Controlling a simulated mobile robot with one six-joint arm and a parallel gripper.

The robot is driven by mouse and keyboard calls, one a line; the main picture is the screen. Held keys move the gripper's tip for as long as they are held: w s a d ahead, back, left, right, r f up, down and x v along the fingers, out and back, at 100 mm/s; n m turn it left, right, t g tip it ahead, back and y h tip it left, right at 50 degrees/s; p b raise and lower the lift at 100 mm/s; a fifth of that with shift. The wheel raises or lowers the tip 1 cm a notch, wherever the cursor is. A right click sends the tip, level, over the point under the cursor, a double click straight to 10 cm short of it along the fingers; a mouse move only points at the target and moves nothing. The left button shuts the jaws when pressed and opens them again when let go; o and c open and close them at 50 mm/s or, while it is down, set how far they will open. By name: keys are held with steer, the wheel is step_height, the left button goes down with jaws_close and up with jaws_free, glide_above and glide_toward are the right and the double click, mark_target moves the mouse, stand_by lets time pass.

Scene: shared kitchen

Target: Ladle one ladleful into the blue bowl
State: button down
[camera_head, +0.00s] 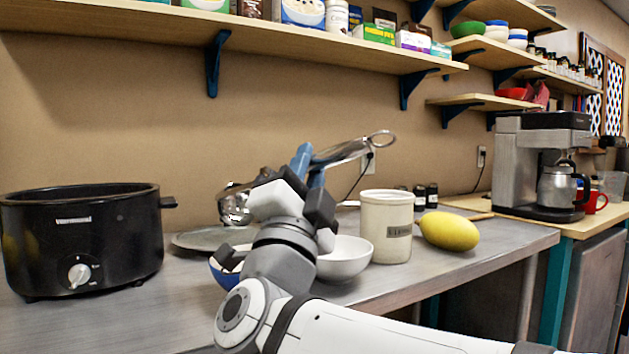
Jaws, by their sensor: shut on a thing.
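My gripper (309,166) has blue fingers shut on the handle of a shiny metal ladle (350,150). The ladle's handle slants up to the right and ends in a loop. Its head (235,206) is at the left, raised above the counter, and appears above the blue bowl in the picture. What the head holds cannot be seen. The blue bowl (224,275) stands on the counter, with its right part hidden behind my arm. Its inside looks pale; I cannot tell its contents. A black slow cooker (95,240) stands at the left; its inside is not visible.
A white bowl (346,260) stands right of my wrist, beside a cream canister (386,225) and a yellow melon-like fruit (449,231). A flat grey round thing (200,239) lies behind the blue bowl. A coffee maker (540,165) stands at the far right. Shelves hang above.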

steer(key=p, duration=0.1)
steer(key=r+n+y+p, duration=0.1)
steer(key=a+r+n+p, duration=0.1)
steer(key=shift+w+r+y+p, duration=0.15)
steer(key=shift+w+y+p, duration=0.15)
steer(key=shift+y+p, duration=0.1)
steer(key=w+a+r+n+g+y+p, duration=0.5)
steer(key=a+n+p, duration=0.35)
steer(key=p, duration=1.45)
steer(key=w+a+r+n+g+y+p, duration=0.3)
steer(key=w+a+r+n+p, duration=0.45)
steer(key=p, duration=1.55)
step_height(320, 180, up, 6)
steer(key=s+a+p, duration=0.1)
steer(key=s+a, duration=0.1)
steer(key=shift+f+h, duration=0.2)
steer(key=shift+h, duration=0.2)
